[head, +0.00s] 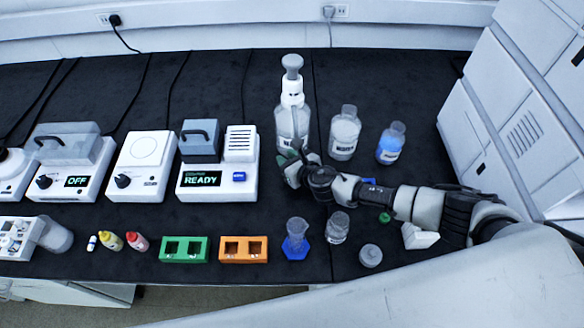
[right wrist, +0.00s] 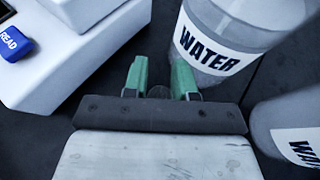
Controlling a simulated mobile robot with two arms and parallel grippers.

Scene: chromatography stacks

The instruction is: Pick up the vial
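My right gripper (head: 291,160) is at the front of the pump bottle, between it and the READY device. The right wrist view shows its two green fingers (right wrist: 160,78) apart, with nothing between them. The labelled WATER pump bottle (head: 292,118) is just beyond the fingertips and also shows in the right wrist view (right wrist: 215,50). I cannot make out a clear vial. Any vial inside the green rack (head: 183,257) or orange rack (head: 243,257) is too small to tell. My left gripper is out of view.
The READY device (head: 217,187) is left of my right gripper. A clear bottle (head: 344,134) and a blue-liquid bottle (head: 391,144) stand to the right.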

